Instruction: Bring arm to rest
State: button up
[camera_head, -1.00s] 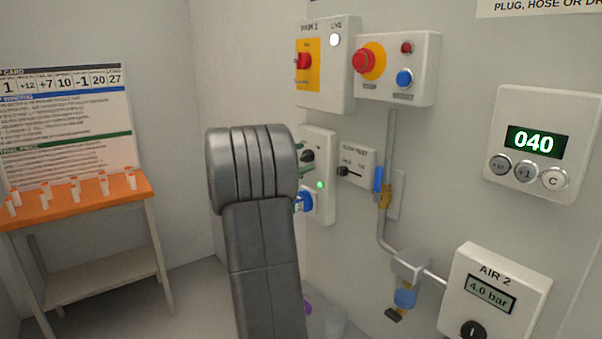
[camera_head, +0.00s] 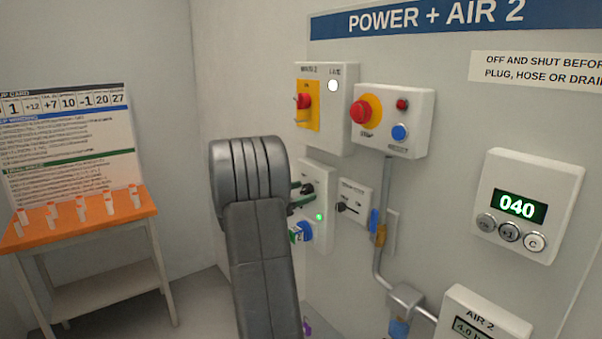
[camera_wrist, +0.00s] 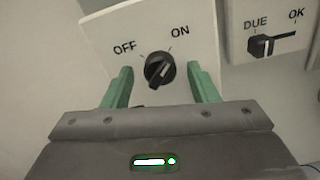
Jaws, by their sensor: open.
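I cannot tell whether the fingers touch the panel. In the head view my dark grey arm rises at the centre and hides most of the gripper. The knob panel (camera_head: 325,187) shows just right of the arm, with a lit green lamp (camera_head: 319,217).
A white DUE/OK switch box (camera_wrist: 270,35) stands close on the right. Above are the main switch box (camera_head: 340,115) and a stop/reset box (camera_head: 420,125). A counter (camera_head: 548,180) reads 040. An orange-topped table (camera_head: 75,233) with several small tubes stands at left; the wall between is clear.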

jog(key=shift+r+n+p, duration=0.2)
jog(key=shift+n+p, duration=1.7)
jog(key=shift+p, duration=1.25)
jog(key=shift+s+f+n+p, duration=0.1)
jog(key=shift+f+n+p, duration=0.1)
jog(key=shift+n+p, duration=0.3)
